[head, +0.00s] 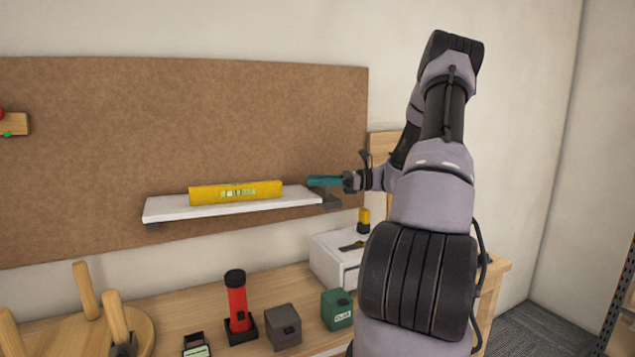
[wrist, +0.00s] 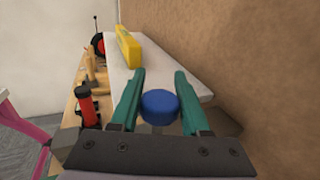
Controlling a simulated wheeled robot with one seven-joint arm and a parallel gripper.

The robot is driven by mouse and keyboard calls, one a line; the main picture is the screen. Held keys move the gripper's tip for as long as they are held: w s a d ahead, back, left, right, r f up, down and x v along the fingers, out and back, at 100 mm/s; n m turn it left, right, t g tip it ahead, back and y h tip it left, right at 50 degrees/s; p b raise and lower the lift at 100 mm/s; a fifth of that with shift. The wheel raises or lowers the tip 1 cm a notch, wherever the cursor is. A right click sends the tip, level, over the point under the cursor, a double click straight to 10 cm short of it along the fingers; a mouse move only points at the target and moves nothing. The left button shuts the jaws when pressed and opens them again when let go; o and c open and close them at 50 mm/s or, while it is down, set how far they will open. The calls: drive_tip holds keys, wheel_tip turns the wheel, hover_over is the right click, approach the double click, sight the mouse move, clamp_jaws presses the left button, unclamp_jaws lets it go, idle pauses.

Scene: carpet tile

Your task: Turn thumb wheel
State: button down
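A round blue knob, which looks like the thumb wheel (wrist: 160,105), shows in the wrist view between my gripper's fingers, near the shelf's end. My gripper (wrist: 159,76) has two teal fingers standing apart, one on each side of the wheel. The gap to the wheel is very small, and I cannot tell whether either finger touches it. In the head view my gripper (head: 312,181) is at the right end of the white shelf (head: 165,209), pointing left. The wheel is not visible in the head view.
A yellow spirit level (head: 236,192) lies on the shelf against the brown board (head: 200,120). Below on the wooden bench are a red torch (head: 238,305), a grey box (head: 283,328), a green box (head: 337,310) and a white box (head: 331,259).

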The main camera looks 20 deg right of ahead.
drive_tip(key=shift+m+t, duration=0.3)
drive_tip(key=shift+t, duration=0.1)
